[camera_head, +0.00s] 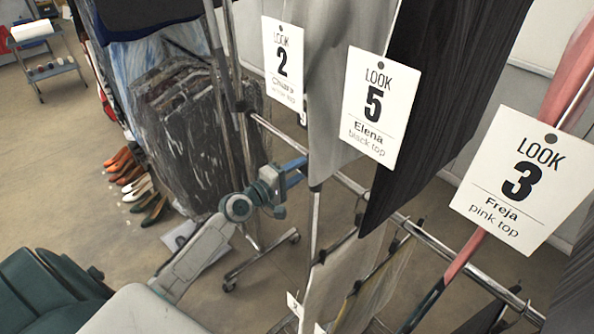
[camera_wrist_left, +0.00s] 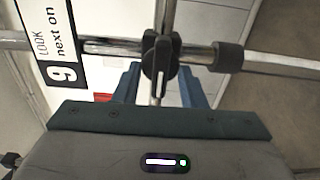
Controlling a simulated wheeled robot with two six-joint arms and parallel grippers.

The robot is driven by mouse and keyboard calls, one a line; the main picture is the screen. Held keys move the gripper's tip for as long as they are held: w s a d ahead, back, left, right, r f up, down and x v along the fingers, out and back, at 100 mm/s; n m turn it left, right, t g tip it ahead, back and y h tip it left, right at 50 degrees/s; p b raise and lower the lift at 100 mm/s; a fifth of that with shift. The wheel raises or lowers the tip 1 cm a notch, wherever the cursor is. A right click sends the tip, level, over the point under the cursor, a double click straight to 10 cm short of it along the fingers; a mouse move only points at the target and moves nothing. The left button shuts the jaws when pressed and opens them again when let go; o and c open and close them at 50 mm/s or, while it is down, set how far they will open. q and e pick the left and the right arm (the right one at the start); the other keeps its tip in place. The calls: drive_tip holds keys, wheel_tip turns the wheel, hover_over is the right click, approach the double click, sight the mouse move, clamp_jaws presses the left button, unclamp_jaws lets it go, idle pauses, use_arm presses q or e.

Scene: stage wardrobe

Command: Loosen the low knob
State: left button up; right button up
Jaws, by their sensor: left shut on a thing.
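The low knob (camera_wrist_left: 160,66) shows in the left wrist view as a black piece with lobes, where a chrome upright (camera_wrist_left: 165,18) meets a horizontal chrome rail (camera_wrist_left: 110,48). The blue fingers of my left gripper (camera_wrist_left: 160,88) stand on either side of it, shut on the knob. In the head view my left gripper (camera_head: 299,170) reaches from the left to the rack, close to its low rail (camera_head: 350,184). The knob itself is hidden or too small to tell there. My right gripper is not in view.
Garments hang with tags LOOK 2 (camera_head: 284,62), LOOK 5 (camera_head: 378,105) and LOOK 3 (camera_head: 516,180) in front of the rack. A bagged dark garment (camera_head: 185,130) hangs behind my left arm. Shoes (camera_head: 140,185) line the floor. A "next on" tag (camera_wrist_left: 56,45) hangs beside the knob.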

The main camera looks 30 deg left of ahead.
use_arm(q)
drive_tip(key=o, duration=1)
drive_tip(key=shift+c, duration=0.2)
drive_tip(key=shift+s+a+f, duration=0.1)
drive_tip(key=shift+s+a, duration=0.05)
drive_tip(key=shift+s, duration=0.15)
drive_tip(key=b+v, duration=0.1)
drive_tip(key=v, duration=0.9)
